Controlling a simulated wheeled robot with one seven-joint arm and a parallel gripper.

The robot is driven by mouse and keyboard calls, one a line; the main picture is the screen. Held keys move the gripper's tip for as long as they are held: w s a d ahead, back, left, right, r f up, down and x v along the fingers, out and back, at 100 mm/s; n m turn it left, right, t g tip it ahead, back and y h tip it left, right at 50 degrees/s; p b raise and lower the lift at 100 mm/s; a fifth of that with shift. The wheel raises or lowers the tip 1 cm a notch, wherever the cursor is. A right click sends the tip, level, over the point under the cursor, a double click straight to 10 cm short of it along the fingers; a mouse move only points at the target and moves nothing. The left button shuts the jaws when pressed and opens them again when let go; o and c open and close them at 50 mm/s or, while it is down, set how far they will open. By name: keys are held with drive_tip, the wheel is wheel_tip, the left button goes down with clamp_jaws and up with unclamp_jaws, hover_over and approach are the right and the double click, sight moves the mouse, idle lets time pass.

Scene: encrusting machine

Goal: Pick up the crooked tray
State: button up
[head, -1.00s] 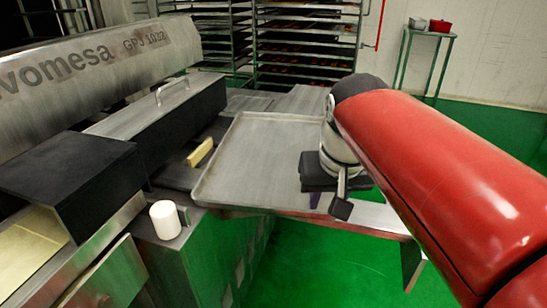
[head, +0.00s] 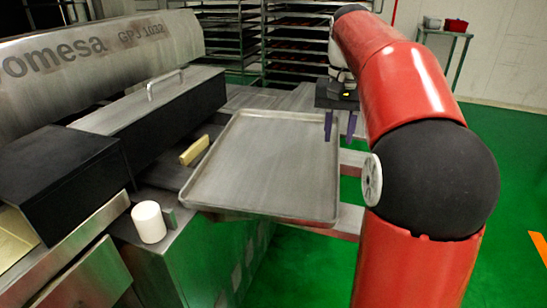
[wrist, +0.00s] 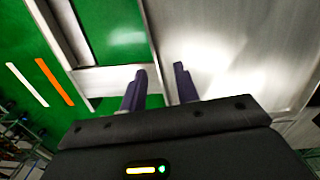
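The crooked tray (head: 262,168) is a shallow grey metal sheet with a raised rim. It lies askew on the machine's metal outfeed, and its front right corner juts out over the green floor. My gripper (head: 340,134) is at the tray's right edge, toward the back, with its two dark purple fingers pointing down. The fingers are apart and nothing is held. In the wrist view the tray (wrist: 225,50) fills the right side, and its rim runs into the gap between my gripper's fingertips (wrist: 161,72). I cannot tell whether either finger touches the rim.
The machine (head: 120,55) stands along the left, with a white cylinder (head: 148,222) and a yellow block (head: 194,150) near the tray. Metal rails (head: 350,160) show right of the tray. Racks (head: 295,50) stand behind. Green floor (head: 520,170) is open at right.

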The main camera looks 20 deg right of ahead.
sight(339, 155)
drive_tip(key=f, duration=0.2)
drive_tip(key=f+b, duration=0.1)
drive_tip(key=f, duration=0.1)
drive_tip(key=shift+d, duration=0.4)
drive_tip(key=shift+f, duration=0.55)
clamp_jaws()
drive_tip(key=shift+r, duration=0.1)
